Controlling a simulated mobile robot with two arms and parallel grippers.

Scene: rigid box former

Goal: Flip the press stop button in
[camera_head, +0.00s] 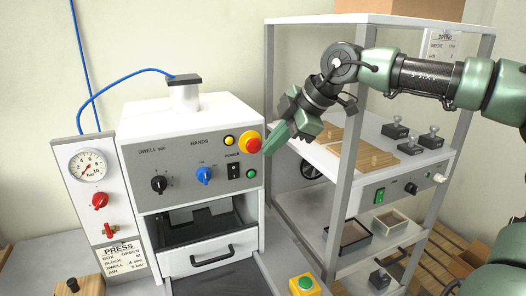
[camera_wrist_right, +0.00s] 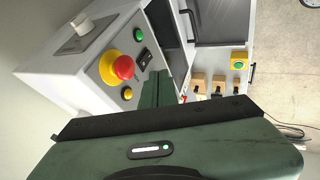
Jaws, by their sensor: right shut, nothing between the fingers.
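The press stop button is a red mushroom head (camera_head: 253,145) on a yellow collar, at the right end of the press's grey front panel. In the right wrist view the red button (camera_wrist_right: 123,66) stands out from the panel, left of the fingers. My right gripper (camera_head: 272,146) is shut and empty, with its green fingertips just right of the button in the head view. In the right wrist view the fingertips (camera_wrist_right: 157,76) show a small gap from the red head; whether they touch it is hard to tell. My left gripper is not in view.
The press panel also holds a black dial (camera_head: 158,184), a blue knob (camera_head: 204,175), a power switch (camera_head: 234,171) and a green button (camera_head: 251,173). A grey shelf rack (camera_head: 345,150) stands close on the right. A yellow box with a green button (camera_head: 304,285) sits below.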

